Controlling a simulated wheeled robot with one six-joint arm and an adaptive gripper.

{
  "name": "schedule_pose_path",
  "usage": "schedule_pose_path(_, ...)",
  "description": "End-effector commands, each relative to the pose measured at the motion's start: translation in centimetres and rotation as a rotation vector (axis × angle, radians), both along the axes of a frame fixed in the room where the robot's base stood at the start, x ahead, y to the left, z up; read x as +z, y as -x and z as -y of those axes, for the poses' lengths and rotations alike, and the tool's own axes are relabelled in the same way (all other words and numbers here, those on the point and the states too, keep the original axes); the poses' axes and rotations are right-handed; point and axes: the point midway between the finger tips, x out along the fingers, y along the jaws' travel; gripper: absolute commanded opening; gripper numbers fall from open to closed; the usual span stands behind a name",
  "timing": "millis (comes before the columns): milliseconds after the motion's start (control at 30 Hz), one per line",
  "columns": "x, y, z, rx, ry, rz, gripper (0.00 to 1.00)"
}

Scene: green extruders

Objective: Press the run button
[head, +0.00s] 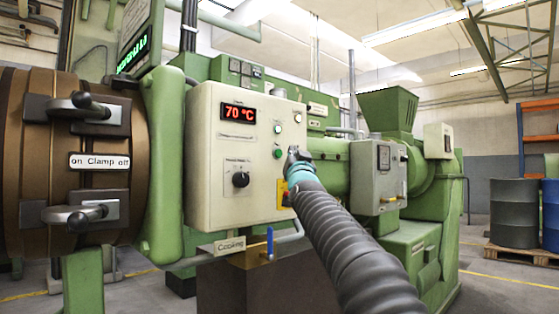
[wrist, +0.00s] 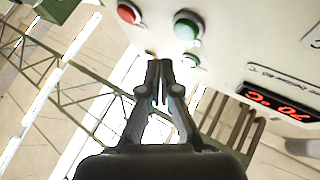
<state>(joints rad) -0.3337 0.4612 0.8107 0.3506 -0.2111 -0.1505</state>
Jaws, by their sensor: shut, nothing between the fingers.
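The cream control panel (head: 215,145) has a red display reading 70 °C (head: 237,113). Two green buttons, an upper one (head: 278,129) and a lower one (head: 277,153), sit right of the display; no label reading run is legible. My gripper (head: 293,153) is shut and empty at the panel's right side, just right of the lower green button. In the wrist view, the closed fingertips (wrist: 160,62) point at the panel, below and left of a large green button (wrist: 187,25). A red button (wrist: 128,12) is up and to the left. I cannot tell whether the fingertips touch the panel.
A black knob (head: 240,179) is low on the panel. A blue-handled valve (head: 270,240) stands below it. A grey box (head: 378,175) is on the green machine at right.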

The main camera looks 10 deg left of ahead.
Motion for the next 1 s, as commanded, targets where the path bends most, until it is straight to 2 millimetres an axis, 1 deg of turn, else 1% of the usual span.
schedule_pose_path(33, -0.4, 0.4, 0.4, -0.001, 0.0, 0.002, 0.0)
schedule_pose_path(333, -0.2, 1.8, 2.2, -0.001, 0.0, 0.002, 0.0)
schedule_pose_path(1000, 0.0, 1.8, 2.3, 0.0, 0.0, 0.0, 0.0)
